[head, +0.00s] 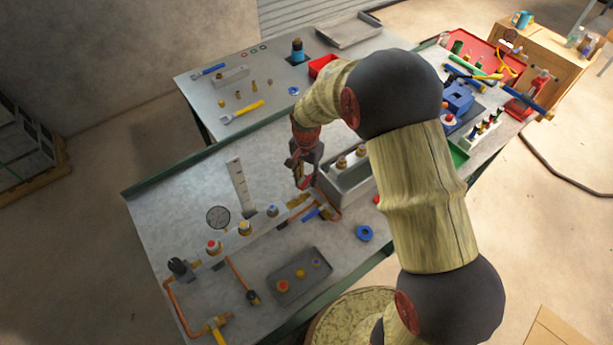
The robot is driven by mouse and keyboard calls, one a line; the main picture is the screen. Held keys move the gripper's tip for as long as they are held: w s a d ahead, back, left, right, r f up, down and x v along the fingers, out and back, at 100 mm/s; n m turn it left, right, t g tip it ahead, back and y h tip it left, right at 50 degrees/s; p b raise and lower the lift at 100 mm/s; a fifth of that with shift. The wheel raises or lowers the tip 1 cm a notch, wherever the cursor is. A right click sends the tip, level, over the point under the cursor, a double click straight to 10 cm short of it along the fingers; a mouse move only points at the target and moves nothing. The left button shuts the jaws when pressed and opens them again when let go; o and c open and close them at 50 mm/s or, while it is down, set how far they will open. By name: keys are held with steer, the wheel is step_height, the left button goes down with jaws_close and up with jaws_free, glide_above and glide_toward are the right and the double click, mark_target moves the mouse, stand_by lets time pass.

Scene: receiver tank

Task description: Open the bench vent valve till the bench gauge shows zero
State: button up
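The bench gauge (218,217) is a round dial standing at the back of a manifold on the near metal bench; its needle is too small to read. A valve with a blue handle (312,213) sits at the right end of the copper pipe. A valve with a yellow handle (216,331) is at the lower left, and a black-handled one (252,297) is on a branch pipe. I cannot tell which is the vent valve. My gripper (304,182) points down above the bench, just above and left of the blue handle, apparently apart from it. Its finger opening is unclear.
A grey tray (328,264) with small round parts lies in front of the manifold. A blue ring (364,233) lies to its right. A metal trough (346,186) stands right of my gripper. The far bench (205,98) holds tools and fittings.

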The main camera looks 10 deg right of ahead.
mark_target(306, 180)
steer(key=shift+r, duration=0.1)
step_height(306, 180, up, 12)
stand_by(0.5)
stand_by(2.2)
